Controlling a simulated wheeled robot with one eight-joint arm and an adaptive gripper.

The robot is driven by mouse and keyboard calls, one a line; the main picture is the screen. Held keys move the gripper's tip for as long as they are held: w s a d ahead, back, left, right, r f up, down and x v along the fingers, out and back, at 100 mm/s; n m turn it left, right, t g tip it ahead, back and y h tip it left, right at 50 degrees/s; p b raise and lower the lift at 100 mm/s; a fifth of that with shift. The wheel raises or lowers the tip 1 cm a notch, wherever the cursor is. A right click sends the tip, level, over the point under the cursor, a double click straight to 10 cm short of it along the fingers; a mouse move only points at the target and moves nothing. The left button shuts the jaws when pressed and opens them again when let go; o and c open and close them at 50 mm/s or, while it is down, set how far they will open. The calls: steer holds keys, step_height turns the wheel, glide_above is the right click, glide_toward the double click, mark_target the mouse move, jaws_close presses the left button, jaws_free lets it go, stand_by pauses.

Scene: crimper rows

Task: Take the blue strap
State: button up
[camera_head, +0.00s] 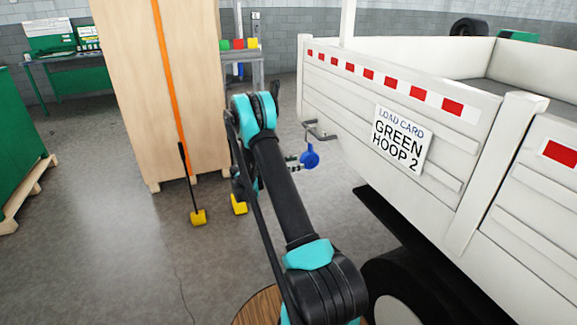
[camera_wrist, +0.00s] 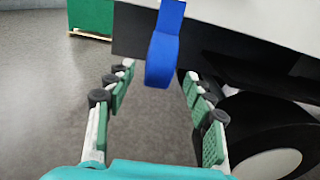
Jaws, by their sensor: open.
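The blue strap (camera_head: 310,158) hangs from a metal hook (camera_head: 320,133) on the side of the white truck bed, left of the load card. It also shows in the wrist view (camera_wrist: 163,55), hanging down in a broad band with a rounded lower end. My gripper (camera_wrist: 157,74) is open, its green-padded fingers spread left and right of the strap's lower end in that view. I cannot tell whether the strap is fully between the pads. In the head view my arm hides most of the gripper; only light finger parts (camera_head: 293,163) show beside the strap.
The white truck bed (camera_head: 460,188) stands close on the right, with a wheel (camera_wrist: 265,135) below. A load card (camera_head: 402,139) reads GREEN HOOP 2. A tall wooden crate (camera_head: 130,90) with an orange strap (camera_head: 168,80) stands left. Grey floor (camera_head: 110,240) is open at left.

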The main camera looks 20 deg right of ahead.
mark_target(305, 154)
steer(key=shift+w+d, duration=0.1)
steer(key=shift+d, duration=2.85)
jaws_close()
steer(key=shift+r, duration=0.15)
steer(key=shift+r, duration=1.55)
steer(key=a, duration=1.2)
steer(key=shift+s, duration=0.2)
